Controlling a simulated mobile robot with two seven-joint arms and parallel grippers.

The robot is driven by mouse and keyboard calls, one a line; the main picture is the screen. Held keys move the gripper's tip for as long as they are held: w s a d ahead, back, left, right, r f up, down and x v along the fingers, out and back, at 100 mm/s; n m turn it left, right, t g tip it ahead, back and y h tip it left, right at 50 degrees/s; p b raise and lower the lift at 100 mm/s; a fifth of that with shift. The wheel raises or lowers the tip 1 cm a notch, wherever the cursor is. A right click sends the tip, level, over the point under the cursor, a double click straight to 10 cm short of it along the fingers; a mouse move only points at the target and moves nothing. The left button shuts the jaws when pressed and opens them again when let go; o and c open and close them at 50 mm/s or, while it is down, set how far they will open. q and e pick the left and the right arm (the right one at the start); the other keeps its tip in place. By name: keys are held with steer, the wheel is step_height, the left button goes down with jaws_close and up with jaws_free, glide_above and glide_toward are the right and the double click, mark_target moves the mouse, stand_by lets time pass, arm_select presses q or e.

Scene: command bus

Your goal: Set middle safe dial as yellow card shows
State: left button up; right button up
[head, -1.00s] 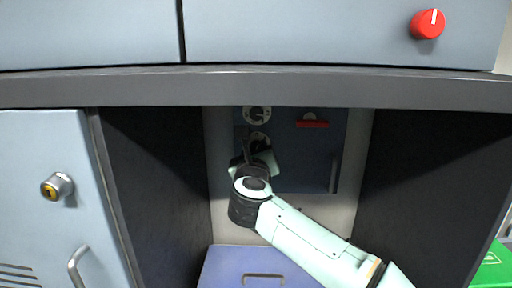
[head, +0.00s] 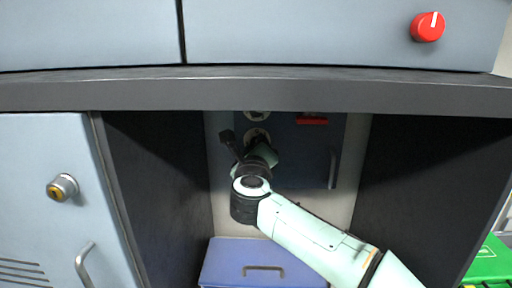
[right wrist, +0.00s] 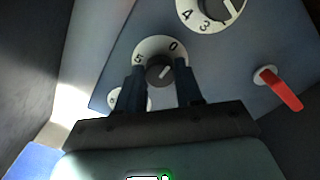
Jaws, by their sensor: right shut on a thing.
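The dark blue safe (head: 300,160) stands inside the recess, its dials in a column. The top dial (head: 257,115) is partly cut off by the desk edge. The middle dial (head: 257,133) is partly behind my right gripper; in the right wrist view the middle dial (right wrist: 145,48) shows 5 and 0, and the light mark on its dark knob (right wrist: 158,72) points up and right. My right gripper (right wrist: 160,67) is shut on that knob, a finger on each side. The bottom dial (right wrist: 126,100) is mostly hidden by a finger. The yellow card and my left gripper are not in view.
A red handle (right wrist: 280,88) sticks out right of the dials. The safe has a bar handle (head: 333,168). A blue box (head: 225,262) lies below. The desk edge (head: 300,92) overhangs, and dark side walls (head: 410,190) bound the recess.

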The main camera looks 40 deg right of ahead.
steer(key=o, duration=1)
steer(key=shift+o, duration=0.2)
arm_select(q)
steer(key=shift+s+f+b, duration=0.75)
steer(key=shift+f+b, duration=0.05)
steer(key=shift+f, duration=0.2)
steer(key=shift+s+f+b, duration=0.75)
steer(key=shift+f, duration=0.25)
arm_select(e)
steer(key=v, duration=1.3)
steer(key=shift+s, duration=0.15)
steer(key=shift+a, duration=0.1)
